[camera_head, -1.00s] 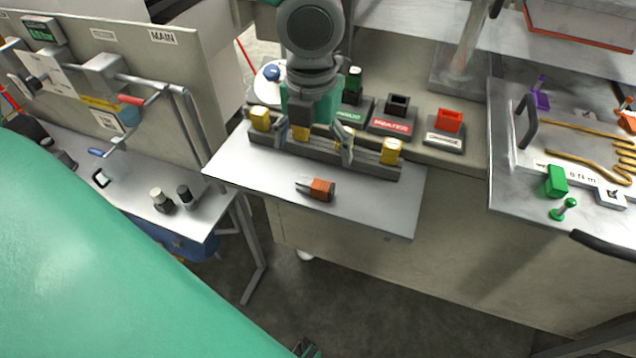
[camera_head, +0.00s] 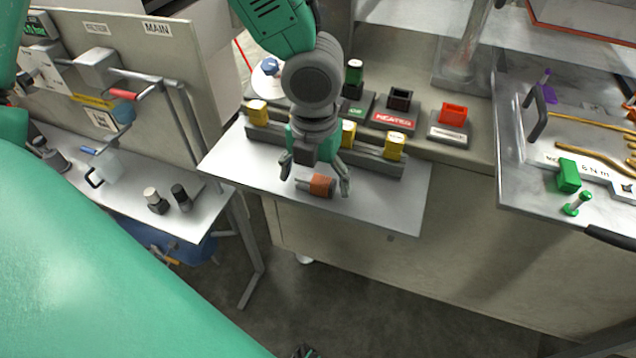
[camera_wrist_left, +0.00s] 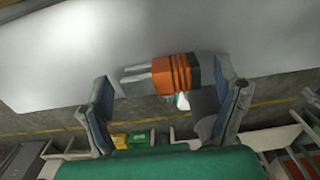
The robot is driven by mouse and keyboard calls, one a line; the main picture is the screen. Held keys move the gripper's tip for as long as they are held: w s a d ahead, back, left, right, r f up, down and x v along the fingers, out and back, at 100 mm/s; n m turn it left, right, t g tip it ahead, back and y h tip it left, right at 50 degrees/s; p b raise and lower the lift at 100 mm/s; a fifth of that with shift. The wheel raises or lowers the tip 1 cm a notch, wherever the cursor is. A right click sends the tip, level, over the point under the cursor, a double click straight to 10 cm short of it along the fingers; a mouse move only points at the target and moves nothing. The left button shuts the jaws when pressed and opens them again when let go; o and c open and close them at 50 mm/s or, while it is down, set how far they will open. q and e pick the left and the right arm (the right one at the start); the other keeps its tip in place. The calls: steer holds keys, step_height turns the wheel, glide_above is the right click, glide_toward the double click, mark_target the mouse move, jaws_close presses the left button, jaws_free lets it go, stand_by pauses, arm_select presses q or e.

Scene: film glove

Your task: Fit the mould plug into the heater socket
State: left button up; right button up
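The mould plug (camera_head: 322,186), an orange-brown body with grey ends and prongs pointing left, lies on its side on the grey shelf. My left gripper (camera_head: 315,181) is open above it, one finger on each side. In the left wrist view the plug (camera_wrist_left: 176,74) lies across the space between the spread fingers (camera_wrist_left: 163,82). The right finger looks close to its grey end; I cannot tell whether they touch. The heater socket (camera_head: 400,98), a black hollow block on a base with a red label, stands behind to the right.
A grey rail with yellow blocks (camera_head: 395,146) runs along the shelf behind the gripper. A red socket (camera_head: 453,113) stands right of the heater socket, and a dark green-topped part (camera_head: 354,72) to its left. The shelf's right part (camera_head: 395,205) is bare.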

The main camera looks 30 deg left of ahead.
arm_select(q)
steer(key=shift+a, duration=0.1)
steer(key=c, duration=1)
steer(key=shift+r, duration=0.1)
